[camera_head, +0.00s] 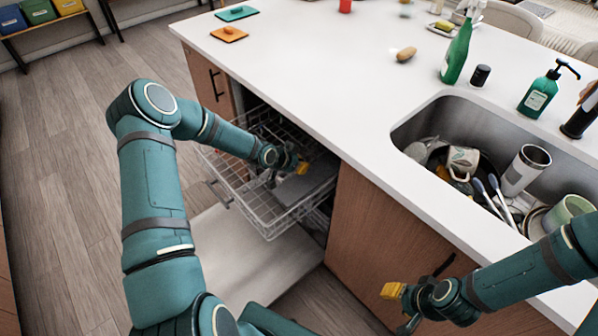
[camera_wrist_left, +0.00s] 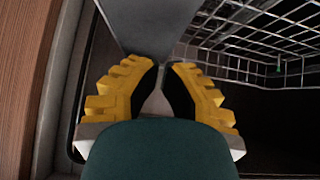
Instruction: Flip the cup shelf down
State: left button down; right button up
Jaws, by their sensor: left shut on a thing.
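The cup shelf is a flat grey panel (camera_head: 312,180) inside the upper wire rack of the open dishwasher, on its right side. In the left wrist view the grey panel (camera_wrist_left: 160,25) runs up from between the yellow fingertips. My left gripper (camera_head: 300,170) reaches into the rack and is shut on the panel's edge; the fingertips also show in the wrist view (camera_wrist_left: 160,78). The arm partly hides the rack. My right gripper (camera_head: 398,306) is empty, with its fingers apart, in front of the cabinet below the sink.
The wire rack (camera_head: 270,222) is pulled out above the lowered dishwasher door (camera_head: 250,262). The white countertop (camera_head: 330,75) overhangs close behind. The sink (camera_head: 440,115) holds cups, a tumbler and other dishes. Wood floor lies free at left.

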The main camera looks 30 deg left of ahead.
pick_arm(q)
jog(key=p+v, duration=0.2)
jog(key=v, duration=0.8)
jog(key=shift+s+d, duration=0.15)
jog(key=shift+d, duration=0.05)
